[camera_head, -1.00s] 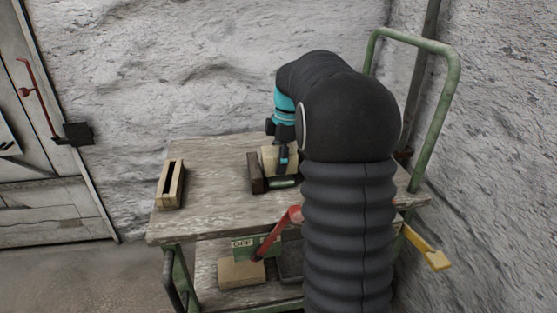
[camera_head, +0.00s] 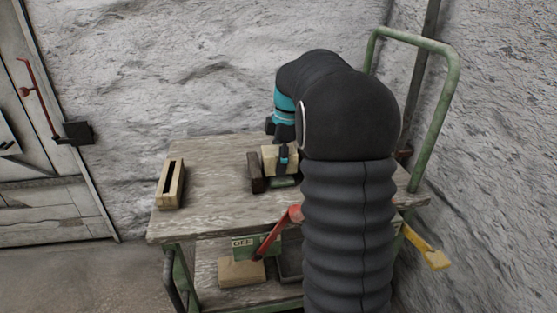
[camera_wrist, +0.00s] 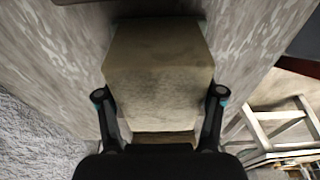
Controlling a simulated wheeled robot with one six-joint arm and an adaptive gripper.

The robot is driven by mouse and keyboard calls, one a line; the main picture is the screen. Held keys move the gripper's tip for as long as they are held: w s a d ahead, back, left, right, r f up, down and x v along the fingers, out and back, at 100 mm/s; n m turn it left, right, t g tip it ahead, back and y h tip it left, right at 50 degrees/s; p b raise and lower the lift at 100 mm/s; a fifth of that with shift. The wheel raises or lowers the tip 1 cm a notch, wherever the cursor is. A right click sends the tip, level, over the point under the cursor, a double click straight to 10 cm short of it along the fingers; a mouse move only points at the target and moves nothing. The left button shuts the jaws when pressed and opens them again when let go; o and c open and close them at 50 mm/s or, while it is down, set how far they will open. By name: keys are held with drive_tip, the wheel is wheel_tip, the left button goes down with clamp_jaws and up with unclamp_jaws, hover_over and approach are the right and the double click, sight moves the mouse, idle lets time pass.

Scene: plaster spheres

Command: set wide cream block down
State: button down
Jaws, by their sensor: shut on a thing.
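The wide cream block (camera_head: 270,157) is over the right part of the cart's wooden top, just behind a dark brown block (camera_head: 257,184). My gripper (camera_head: 284,158) is shut on it, with one dark finger showing on its near side. In the wrist view the cream block (camera_wrist: 158,75) fills the space between the two fingertips of my gripper (camera_wrist: 160,95). My arm hides the area to the right. I cannot tell whether the block's underside touches anything.
A pale slotted wooden block (camera_head: 170,186) stands at the left of the cart top (camera_head: 215,207). A green item (camera_head: 284,182) lies close by the held block. The top's left middle is clear.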

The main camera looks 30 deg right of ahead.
drive_tip(key=shift+f+b, duration=0.45)
drive_tip(key=shift+f, duration=0.15)
idle(0.4)
drive_tip(key=shift+c, duration=0.4)
unclamp_jaws()
drive_tip(key=shift+f, duration=0.1)
drive_tip(key=shift+r, duration=0.2)
drive_tip(key=shift+r+p, duration=1.75)
drive_tip(key=shift+r, duration=0.15)
